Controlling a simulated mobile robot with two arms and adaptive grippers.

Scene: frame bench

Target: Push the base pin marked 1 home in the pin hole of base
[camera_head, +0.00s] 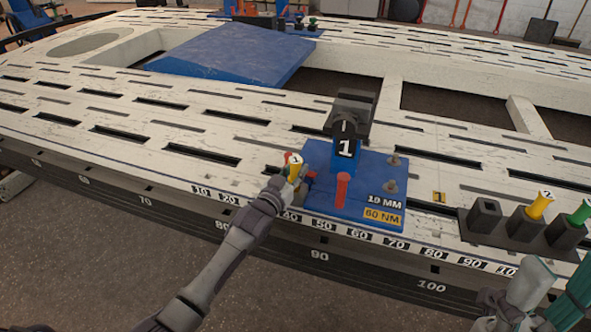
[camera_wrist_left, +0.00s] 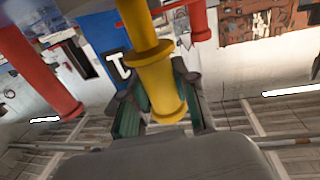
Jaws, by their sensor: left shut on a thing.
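The yellow base pin marked 1 (camera_head: 295,168) is held by my left gripper (camera_head: 287,184) at the left edge of the blue base (camera_head: 320,204). The base carries an upright block with a black plate marked 1 (camera_head: 346,148). In the left wrist view the yellow pin (camera_wrist_left: 160,85) stands between the green-padded fingers (camera_wrist_left: 160,115), which are shut on it. The pin hole is hidden, and I cannot tell whether the pin's tip is in it. Part of my right gripper (camera_head: 508,304) shows at the lower right; its fingers are unclear.
A red post (camera_head: 342,190) stands on the base just right of the pin. A black holder (camera_head: 515,236) at the right has a yellow pin marked 2 (camera_head: 540,205) and a green pin (camera_head: 580,212). The slotted white bench top (camera_head: 150,130) is clear to the left.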

